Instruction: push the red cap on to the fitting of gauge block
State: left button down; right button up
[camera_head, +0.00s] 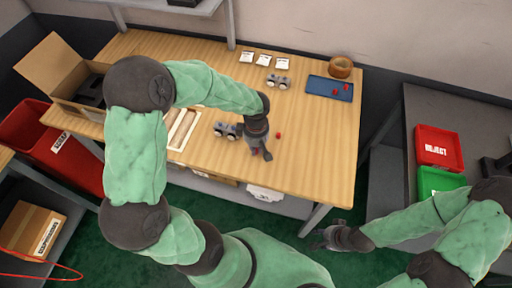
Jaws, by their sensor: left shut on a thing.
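My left gripper (261,153) is low over the table, pointing down, and shut on a small red cap (255,152) that is mostly hidden at its fingertips. A grey gauge block (226,130) with round dark parts lies just left of the gripper, apart from the held cap. A second similar grey block (278,81) stands further back. Another red cap (278,135) lies on the table to the right of the gripper. My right gripper (325,240) hangs beyond the table's front edge, away from these things; its fingers are too small to judge. The block's fitting cannot be made out.
A blue tray (318,88) with red caps and a brown round container (341,67) are at the back right of the wooden table (310,150). White packets (264,60) lie at the back. Red (438,147) and green (440,181) bins stand right. An open carton (52,65) is left.

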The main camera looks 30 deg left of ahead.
pick_arm(q)
jog(key=shift+r+p, duration=0.6)
jog(key=shift+r, duration=0.45)
dwell(0.8)
jog(key=shift+r+p, duration=1.15)
jog(key=shift+r, duration=0.8)
